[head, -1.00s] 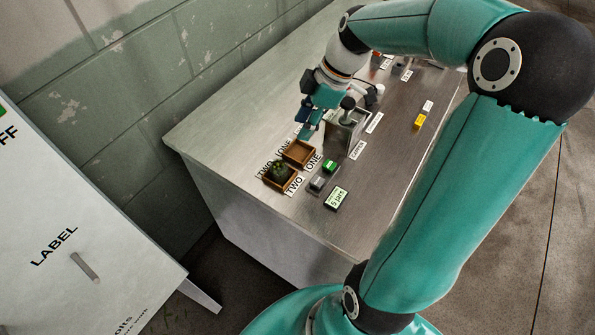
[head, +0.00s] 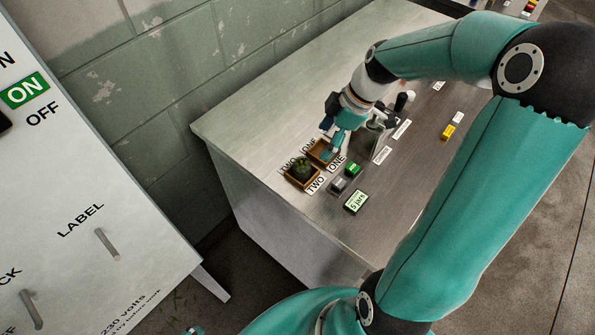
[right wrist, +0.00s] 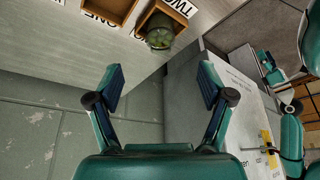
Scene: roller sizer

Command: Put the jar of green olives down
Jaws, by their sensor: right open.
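The jar of green olives (head: 303,170) is a small round dark-green jar standing in the wooden tray marked TWO (head: 290,181). In the right wrist view the jar (right wrist: 160,36) lies beyond my fingertips, apart from them. My right gripper (head: 334,152) hangs over the neighbouring tray marked ONE (head: 314,147), beside the jar, and partly hides that tray. In the right wrist view my right gripper (right wrist: 160,82) has its fingers spread with nothing between them. A small teal part at the head view's bottom edge may be my left gripper; its jaws are not clear.
A green block (head: 353,168), a grey block (head: 338,184) and a "5 jars" display (head: 356,201) stand right of the trays. A yellow block (head: 448,131) lies farther right. A white cabinet (head: 85,190) stands at the left. The front-left tabletop is clear.

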